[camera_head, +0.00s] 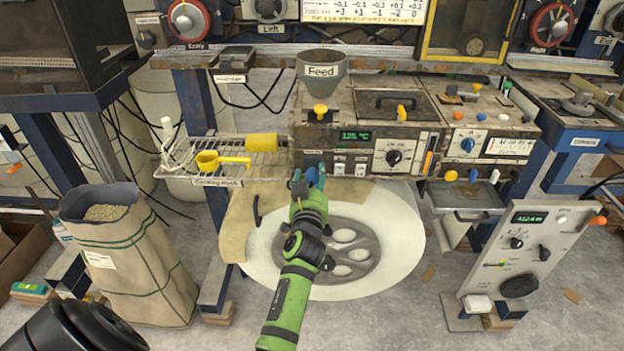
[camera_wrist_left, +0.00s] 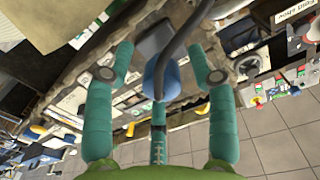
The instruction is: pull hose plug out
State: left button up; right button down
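The hose plug (camera_wrist_left: 160,78) is blue, with a dark hose (camera_wrist_left: 186,35) curving up from it in the left wrist view. In the head view, a blue piece (camera_head: 311,174) shows at the fingertips, below the front of the machine. My left gripper (camera_head: 308,183), on a green arm, reaches up to it. In the left wrist view its teal fingers (camera_wrist_left: 160,65) are spread around the plug, with gaps at both sides. I cannot tell whether the lower finger touches it. My right gripper is not in view.
The machine (camera_head: 365,125) with the feed funnel (camera_head: 321,72) stands behind the gripper. A wire rack (camera_head: 225,160) holds a yellow scoop (camera_head: 208,160) and a sponge (camera_head: 262,141). A grain sack (camera_head: 130,255) stands at left, a control panel (camera_head: 530,245) at right. A round white base (camera_head: 395,255) lies below.

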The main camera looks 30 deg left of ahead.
aim_at(312, 173)
pick_arm(q)
jog(key=shift+r, duration=0.25)
jog(key=r, duration=0.7)
jog(key=shift+w+a+r, duration=0.15)
jog(key=shift+w, duration=0.25)
jog(key=r, duration=0.1)
jog(key=s+r, duration=0.1)
jog(key=shift+s+r, duration=0.1)
jog(key=shift+r, duration=0.25)
jog(key=shift+w+f, duration=0.25)
jog(key=shift+w, duration=0.05)
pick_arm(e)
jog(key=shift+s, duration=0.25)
pick_arm(q)
jog(key=shift+s+r, duration=0.1)
jog(key=shift+s, duration=0.05)
